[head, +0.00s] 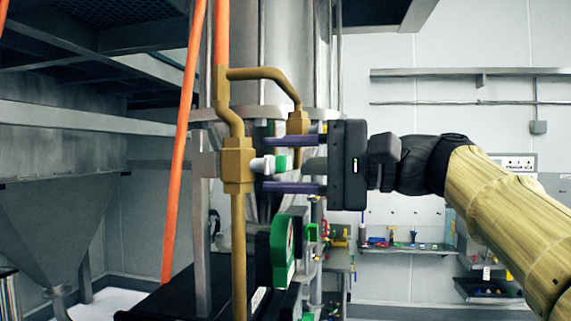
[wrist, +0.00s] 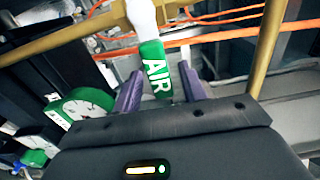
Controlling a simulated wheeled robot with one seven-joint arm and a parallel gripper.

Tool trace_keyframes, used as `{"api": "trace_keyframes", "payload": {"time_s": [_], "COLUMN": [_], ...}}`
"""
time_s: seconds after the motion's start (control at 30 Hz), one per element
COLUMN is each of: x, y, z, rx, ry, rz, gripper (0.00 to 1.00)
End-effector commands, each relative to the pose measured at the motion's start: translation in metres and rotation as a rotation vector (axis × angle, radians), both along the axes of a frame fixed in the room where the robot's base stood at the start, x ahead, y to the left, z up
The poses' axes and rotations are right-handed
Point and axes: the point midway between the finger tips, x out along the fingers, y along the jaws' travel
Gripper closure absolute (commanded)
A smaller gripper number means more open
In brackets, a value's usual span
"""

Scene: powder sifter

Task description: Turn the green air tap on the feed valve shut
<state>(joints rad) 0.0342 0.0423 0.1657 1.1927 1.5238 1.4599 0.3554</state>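The air tap has a white stem and a green handle (head: 281,163). In the wrist view the green handle (wrist: 155,72) reads "AIR". It sticks out sideways from the brass valve body (head: 237,165) towards my gripper. My gripper (head: 264,165) is open, with one purple finger above the handle and one below it in the head view. In the wrist view the handle lies between the two fingers (wrist: 160,75), with a gap on the right side. I cannot tell whether the left finger touches it.
Brass pipes (head: 239,265) run above and below the valve, with a bent branch to the right. An orange hose (head: 183,140) passes at the left. A green-rimmed gauge (head: 283,250) sits just below my gripper. A steel hopper (head: 60,225) stands far left.

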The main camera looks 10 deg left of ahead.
Motion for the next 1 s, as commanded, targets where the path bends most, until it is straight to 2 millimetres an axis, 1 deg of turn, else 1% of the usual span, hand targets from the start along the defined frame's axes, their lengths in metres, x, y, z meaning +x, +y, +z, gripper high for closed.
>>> {"api": "trace_keyframes", "payload": {"time_s": [0.27, 0.37, 0.43, 0.57, 1.0], "x": [0.0, 0.001, 0.001, 0.001, 0.003], "y": [-0.001, -0.007, -0.015, -0.037, -0.126], "z": [0.0, -0.001, -0.002, -0.003, -0.002], "rx": [0.001, 0.001, 0.001, 0.001, 0.001], "ry": [-0.002, -0.002, -0.003, -0.003, -0.001], "rz": [0.0, -0.002, -0.002, -0.004, -0.006], "gripper": [0.58, 0.58, 0.58, 0.58, 0.58]}}
